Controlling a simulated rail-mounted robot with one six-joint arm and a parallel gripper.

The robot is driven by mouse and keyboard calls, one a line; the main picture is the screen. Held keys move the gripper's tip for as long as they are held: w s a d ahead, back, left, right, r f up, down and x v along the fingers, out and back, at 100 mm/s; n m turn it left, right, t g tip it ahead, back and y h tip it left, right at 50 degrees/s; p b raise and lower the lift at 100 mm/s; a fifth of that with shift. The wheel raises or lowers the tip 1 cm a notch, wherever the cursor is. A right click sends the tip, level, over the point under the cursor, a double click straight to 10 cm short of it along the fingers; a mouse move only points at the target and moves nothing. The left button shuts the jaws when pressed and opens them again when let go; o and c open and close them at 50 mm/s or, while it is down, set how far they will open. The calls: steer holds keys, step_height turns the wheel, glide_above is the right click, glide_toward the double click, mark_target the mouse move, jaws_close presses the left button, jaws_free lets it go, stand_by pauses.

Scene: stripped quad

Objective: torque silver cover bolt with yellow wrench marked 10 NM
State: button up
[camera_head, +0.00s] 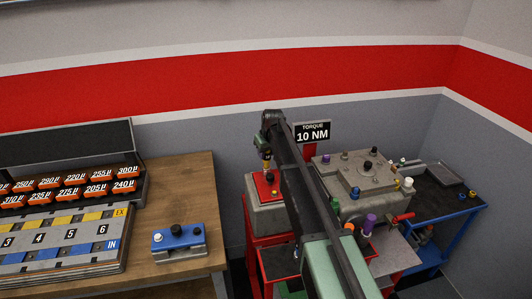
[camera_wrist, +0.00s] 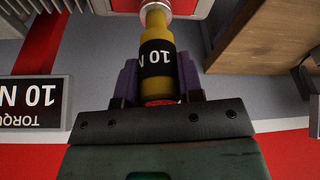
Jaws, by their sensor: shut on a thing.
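My gripper (camera_wrist: 158,85) is shut on the yellow wrench (camera_wrist: 155,22), whose black band reads "10 N" with the rest cut off. In the head view the gripper (camera_head: 265,150) is a small dark shape above a red-topped grey block (camera_head: 267,216), with the wrench (camera_head: 266,165) hanging upright below it. In the wrist view the wrench's far end meets a silver, round piece on a red surface. I cannot tell whether this is the silver cover bolt or part of the wrench. The contact itself is hidden.
A "TORQUE 10 NM" sign (camera_head: 312,132) stands behind. A grey engine block (camera_head: 352,178) with several coloured caps is to the right, partly behind my arm. A blue cart (camera_head: 450,238) is at the far right. A wooden bench (camera_head: 178,190) with a blue-topped part (camera_head: 178,238) is left.

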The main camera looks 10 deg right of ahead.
steer(key=shift+r, duration=0.1)
steer(key=shift+r+p, duration=2.05)
steer(key=shift+p, duration=0.05)
step_height(320, 180, up, 4)
steer(key=p, duration=0.4)
steer(key=shift+r, duration=0.1)
